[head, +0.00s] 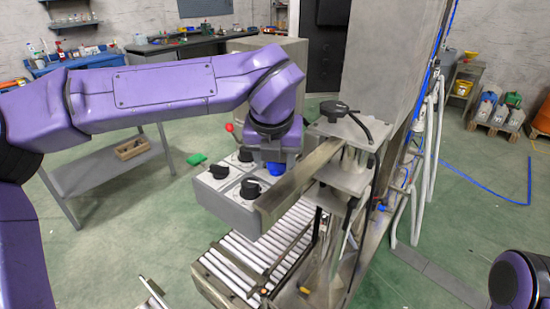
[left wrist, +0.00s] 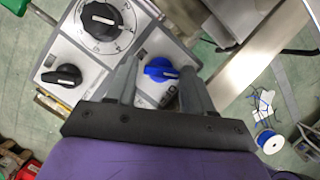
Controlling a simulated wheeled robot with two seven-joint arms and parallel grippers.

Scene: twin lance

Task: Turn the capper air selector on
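A grey control box (head: 222,202) carries several black rotary knobs and one blue knob (head: 276,168), which I take for the air selector; its label is not readable. In the left wrist view the blue knob (left wrist: 160,70) has its grip bar lying roughly sideways. My left gripper (head: 275,156) is directly over the blue knob, pointing down. In the left wrist view the left gripper (left wrist: 160,80) is open, with one finger on each side of the blue knob; contact cannot be told. My right gripper is not in view.
Black knobs (head: 250,188) sit close by on the same box. A metal bar (head: 300,180) and the capper machine stand just right of the gripper. A red ball lever (head: 229,127) rises behind the box. A roller conveyor (head: 255,250) runs below.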

